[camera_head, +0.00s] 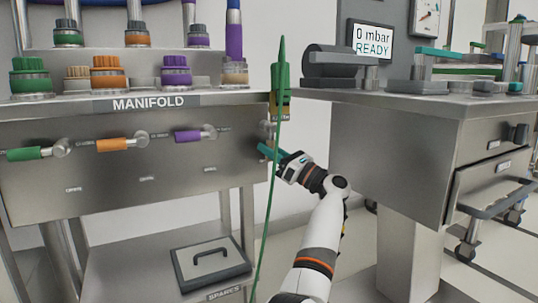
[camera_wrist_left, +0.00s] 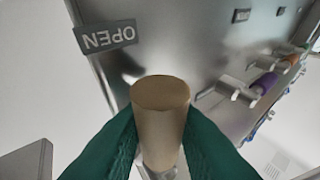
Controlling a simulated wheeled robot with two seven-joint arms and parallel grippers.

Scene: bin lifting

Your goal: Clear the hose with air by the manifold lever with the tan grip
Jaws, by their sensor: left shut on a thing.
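The steel manifold (camera_head: 100,185) stands at the left of the head view, with green (camera_head: 24,154), orange (camera_head: 114,145) and purple (camera_head: 188,136) lever grips along its front. My left gripper (camera_head: 267,151) is at the manifold's right end, its teal fingers partly behind the thin green hose (camera_head: 272,180). In the left wrist view the tan grip (camera_wrist_left: 160,94) sits between the two fingers, which are shut on it from both sides. An OPEN label (camera_wrist_left: 105,36) shows upside down on the panel beside it. The tan grip is mostly hidden in the head view. My right gripper is out of view.
A steel bench (camera_head: 390,150) with a screen (camera_head: 372,39) reading "0 mbar READY" stands at the right. A lidded tray (camera_head: 211,263) lies on the shelf under the manifold.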

